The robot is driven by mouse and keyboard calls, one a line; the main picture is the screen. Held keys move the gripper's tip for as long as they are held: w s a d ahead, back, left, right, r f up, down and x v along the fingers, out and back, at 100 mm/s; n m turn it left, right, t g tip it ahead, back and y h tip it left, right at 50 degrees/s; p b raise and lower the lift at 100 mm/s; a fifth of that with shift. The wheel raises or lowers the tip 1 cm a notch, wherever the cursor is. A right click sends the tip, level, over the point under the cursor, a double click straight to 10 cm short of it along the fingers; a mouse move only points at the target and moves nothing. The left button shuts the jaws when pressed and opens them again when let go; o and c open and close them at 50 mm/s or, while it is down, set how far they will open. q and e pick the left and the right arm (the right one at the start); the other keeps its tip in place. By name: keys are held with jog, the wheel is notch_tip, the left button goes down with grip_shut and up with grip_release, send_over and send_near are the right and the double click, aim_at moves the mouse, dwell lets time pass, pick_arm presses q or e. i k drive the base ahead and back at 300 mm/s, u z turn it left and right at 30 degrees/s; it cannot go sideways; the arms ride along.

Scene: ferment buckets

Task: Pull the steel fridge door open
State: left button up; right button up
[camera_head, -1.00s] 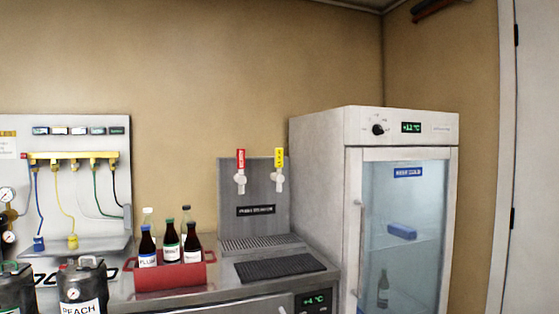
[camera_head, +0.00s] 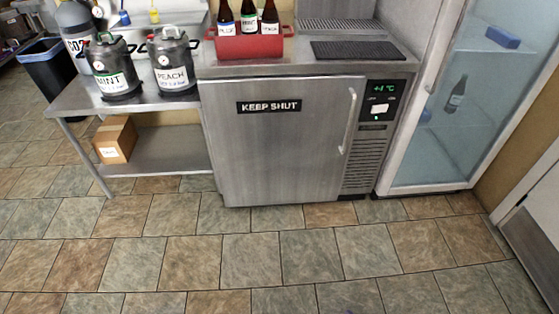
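The steel fridge door (camera_head: 270,150) is a brushed grey panel under the counter, with a black "KEEP SHUT" label (camera_head: 269,106) near its top. It is closed, flush in its cabinet. Its vertical bar handle (camera_head: 348,122) is on the door's right side. A control panel with a green display (camera_head: 384,90) and a vent sits to the right of the door. Neither of my grippers shows in the view.
A red carrier (camera_head: 250,46) with dark bottles and a black drip mat (camera_head: 358,50) are on the counter. A glass-door fridge (camera_head: 462,95) stands at the right. The tiled floor (camera_head: 250,260) in front is clear.

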aim_at(275, 139)
jog(key=k, duration=0.6)
jog(key=z, duration=0.45)
jog(key=i, duration=1.7)
jog(key=u, duration=0.9)
